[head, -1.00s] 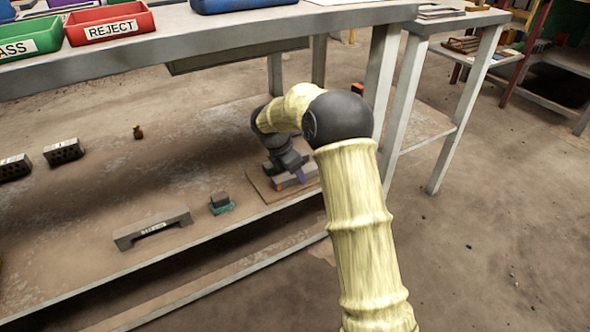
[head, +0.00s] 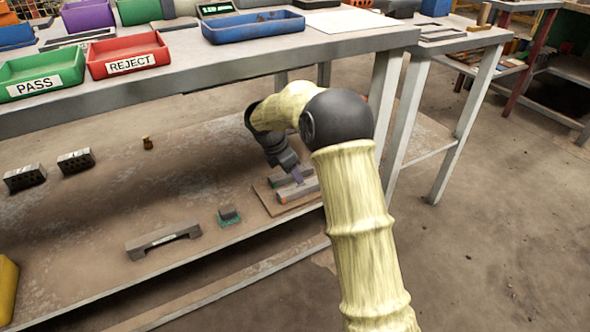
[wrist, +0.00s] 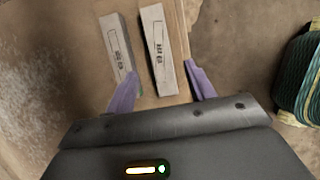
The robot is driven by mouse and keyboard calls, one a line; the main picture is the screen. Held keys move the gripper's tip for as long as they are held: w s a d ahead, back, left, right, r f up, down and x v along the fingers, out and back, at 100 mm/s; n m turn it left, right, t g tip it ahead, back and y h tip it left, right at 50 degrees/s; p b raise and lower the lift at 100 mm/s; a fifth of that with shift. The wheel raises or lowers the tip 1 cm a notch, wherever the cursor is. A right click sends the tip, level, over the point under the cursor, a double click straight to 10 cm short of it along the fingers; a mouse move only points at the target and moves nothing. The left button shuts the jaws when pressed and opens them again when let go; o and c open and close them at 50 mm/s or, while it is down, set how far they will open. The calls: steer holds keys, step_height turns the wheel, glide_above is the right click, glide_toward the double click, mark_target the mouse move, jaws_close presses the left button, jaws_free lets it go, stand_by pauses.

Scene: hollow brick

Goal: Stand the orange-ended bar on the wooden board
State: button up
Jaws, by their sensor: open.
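The wooden board (head: 263,195) lies on the lower shelf under the bench. Two pale grey bars lie flat on it side by side. The nearer bar (head: 301,190) shows an orange end in the head view. The wrist view shows a left bar (wrist: 117,48) and a right bar (wrist: 158,48), both with dark markings; no orange shows there, so I cannot tell which is the orange-ended one. My gripper (head: 297,174) is open above the bars. In the wrist view its purple fingers (wrist: 160,80) spread around the right bar's near end, the left finger overlapping the left bar.
A small dark block on a green base (head: 229,215) and a grey bridge-shaped piece (head: 163,240) stand left of the board. Hollow bricks (head: 76,161) and a small brass weight (head: 147,143) lie farther left. A dark green ribbed object (wrist: 302,80) is right in the wrist view. The bench top overhangs the shelf.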

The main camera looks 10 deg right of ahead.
steer(key=shift+r, duration=0.15)
stand_by(0.5)
steer(key=s+d+m+y, duration=0.1)
steer(key=s+m+y, duration=0.1)
steer(key=s+m, duration=0.8)
steer(key=s+d+m+t+y, duration=0.1)
steer(key=s+m+y, duration=0.1)
steer(key=s+m, duration=0.9)
steer(key=s, duration=0.7)
steer(key=shift+s+d+r+m, duration=0.15)
steer(key=shift+s+d+m, duration=0.15)
steer(key=shift+s, duration=0.1)
steer(key=w+p+v, duration=0.4)
steer(key=p+v, duration=1.4)
steer(key=p, duration=0.1)
steer(key=w+d+r+p+v, duration=0.1)
steer(key=w+p+v, duration=0.2)
steer(key=p+v, duration=1.6)
steer(key=w+d+r+p+v, duration=0.1)
steer(key=w+p+v, duration=0.3)
steer(key=p+v, duration=1.5)
steer(key=shift+w+r, duration=0.25)
steer(key=shift+w, duration=0.05)
